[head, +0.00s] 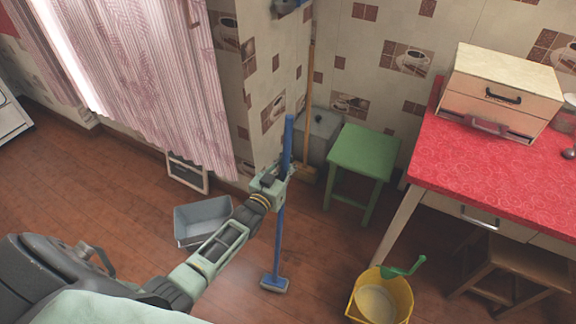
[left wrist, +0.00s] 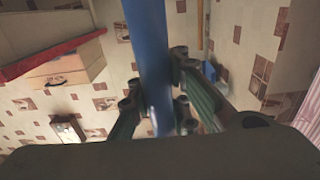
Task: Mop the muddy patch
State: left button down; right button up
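The mop has a long blue handle (head: 279,230) and a small grey-blue head (head: 274,284) on or just above the wooden floor. It stands nearly upright, leaning slightly. My left gripper (head: 279,177) is shut around the upper part of the handle. In the left wrist view the blue handle (left wrist: 151,60) passes between the fingers of my left gripper (left wrist: 160,98). A yellow bucket (head: 402,297) with a green wringer (head: 405,267) stands right of the mop head. I cannot make out a distinct muddy patch on the floor. My right gripper is not in view.
A grey tub (head: 203,220) sits on the floor left of my left arm. A green stool (head: 362,152), grey bin (head: 320,133) and broom (head: 309,100) stand by the wall corner. A red-topped table (head: 480,165) and wooden stool (head: 510,265) are right. Floor between tub and bucket is mostly clear.

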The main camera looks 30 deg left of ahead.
pick_arm(q)
jog(key=w+b, duration=0.3)
jog(key=w, duration=0.1)
jog(key=shift+w+f, duration=0.1)
jog(key=shift+w, duration=0.15)
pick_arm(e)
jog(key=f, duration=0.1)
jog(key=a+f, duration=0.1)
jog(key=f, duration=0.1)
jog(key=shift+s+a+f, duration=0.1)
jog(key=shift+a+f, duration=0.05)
pick_arm(q)
jog(key=shift+d, duration=0.1)
jog(key=w+b, duration=0.4)
jog(key=shift+w, duration=0.3)
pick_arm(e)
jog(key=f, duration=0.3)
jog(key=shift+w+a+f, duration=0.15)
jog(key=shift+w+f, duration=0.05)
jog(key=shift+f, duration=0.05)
